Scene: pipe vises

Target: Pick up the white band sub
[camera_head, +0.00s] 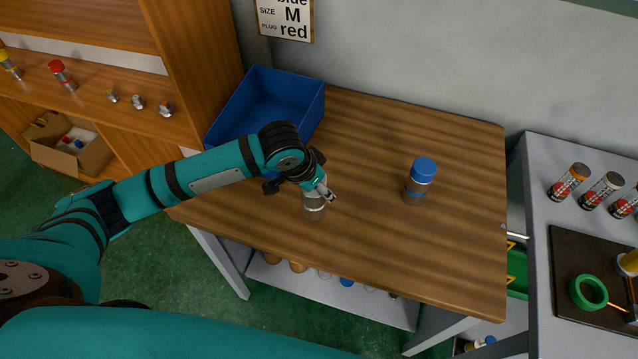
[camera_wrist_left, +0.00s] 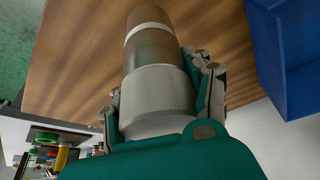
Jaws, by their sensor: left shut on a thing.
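The white band sub (camera_head: 314,205) is a grey metal cylinder with a white ring, at the front middle of the wooden table (camera_head: 455,245). In the left wrist view the sub (camera_wrist_left: 155,95) stretches away from the camera, with the white band near its far part. My left gripper (camera_head: 325,190) is shut on it, with fingers on both sides of its near end in the wrist view (camera_wrist_left: 165,100). I cannot tell whether the sub touches the table. My right gripper does not show.
A blue-capped cylinder (camera_head: 420,181) stands on the table to the right. A blue bin (camera_head: 266,105) is at the table's back left, behind my arm. A sign (camera_head: 286,17) hangs on the wall. A grey bench (camera_head: 540,180) with several cans is at right. The table's right part is mostly clear.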

